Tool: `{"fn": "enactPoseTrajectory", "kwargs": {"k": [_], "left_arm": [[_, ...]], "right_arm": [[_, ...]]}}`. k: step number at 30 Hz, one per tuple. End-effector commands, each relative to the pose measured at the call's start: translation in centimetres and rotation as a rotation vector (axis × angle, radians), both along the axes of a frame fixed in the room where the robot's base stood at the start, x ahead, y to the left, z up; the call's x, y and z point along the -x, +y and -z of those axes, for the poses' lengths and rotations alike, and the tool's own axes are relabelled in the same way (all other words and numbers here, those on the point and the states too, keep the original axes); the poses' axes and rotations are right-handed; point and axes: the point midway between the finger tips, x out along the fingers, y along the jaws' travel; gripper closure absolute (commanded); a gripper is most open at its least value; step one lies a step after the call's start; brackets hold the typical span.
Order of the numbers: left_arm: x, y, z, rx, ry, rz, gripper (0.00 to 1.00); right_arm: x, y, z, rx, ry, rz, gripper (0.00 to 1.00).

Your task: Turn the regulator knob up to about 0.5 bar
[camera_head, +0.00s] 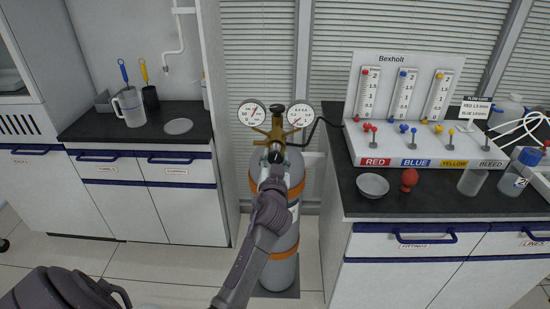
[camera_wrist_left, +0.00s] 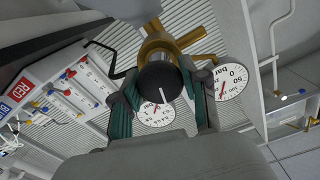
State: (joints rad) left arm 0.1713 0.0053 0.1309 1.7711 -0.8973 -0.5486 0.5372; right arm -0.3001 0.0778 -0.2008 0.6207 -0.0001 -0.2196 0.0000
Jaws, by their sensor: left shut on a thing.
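The regulator knob (camera_wrist_left: 160,82) is a dark round knob with a white mark, at the front of the brass regulator (camera_head: 276,132) on the gas cylinder (camera_head: 282,272). My left gripper (camera_head: 276,168) reaches the knob from the front. In the left wrist view its green-padded fingers (camera_wrist_left: 163,100) are on both sides of the knob, shut on it. The right-hand gauge (camera_head: 300,115) has a red needle; its reading is too small to tell. It is partly hidden behind the knob in the wrist view (camera_wrist_left: 154,116). The left-hand gauge (camera_head: 251,113) is marked in bar in the wrist view (camera_wrist_left: 231,82). My right gripper is not in view.
A black hose (camera_head: 313,131) runs from the regulator toward the Bexholt flowmeter panel (camera_head: 390,150) on the right bench. A dish (camera_head: 372,185) and a red bulb (camera_head: 409,179) stand there. A left counter (camera_head: 190,143) holds a jug (camera_head: 130,106).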

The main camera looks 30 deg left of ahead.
Motion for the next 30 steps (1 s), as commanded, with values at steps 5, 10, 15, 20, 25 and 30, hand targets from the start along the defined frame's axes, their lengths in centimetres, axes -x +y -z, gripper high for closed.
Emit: {"fn": "enactPoseTrajectory", "kwargs": {"k": [5, 10, 15, 20, 25, 30], "left_arm": [[0.0, 0.0, -0.2, -0.146, 0.087, 0.0, 0.91], [0.0, 0.0, -0.3, -0.284, 0.172, 0.0, 0.91], [0.0, 0.0, -0.3, -0.424, 0.256, 0.001, 0.91], [0.0, 0.0, -0.3, -0.553, 0.335, 0.0, 0.91], [0.0, 0.0, -0.4, -0.691, 0.419, 0.001, 0.91], [0.0, 0.0, -0.4, -0.83, 0.504, 0.0, 0.91]], "right_arm": [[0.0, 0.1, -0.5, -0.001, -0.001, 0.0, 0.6], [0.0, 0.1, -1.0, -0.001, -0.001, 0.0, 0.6], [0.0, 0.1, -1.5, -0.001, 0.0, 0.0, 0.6], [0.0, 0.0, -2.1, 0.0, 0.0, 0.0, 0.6], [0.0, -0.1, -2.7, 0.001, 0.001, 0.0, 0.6], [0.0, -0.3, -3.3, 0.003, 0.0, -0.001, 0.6]]}}
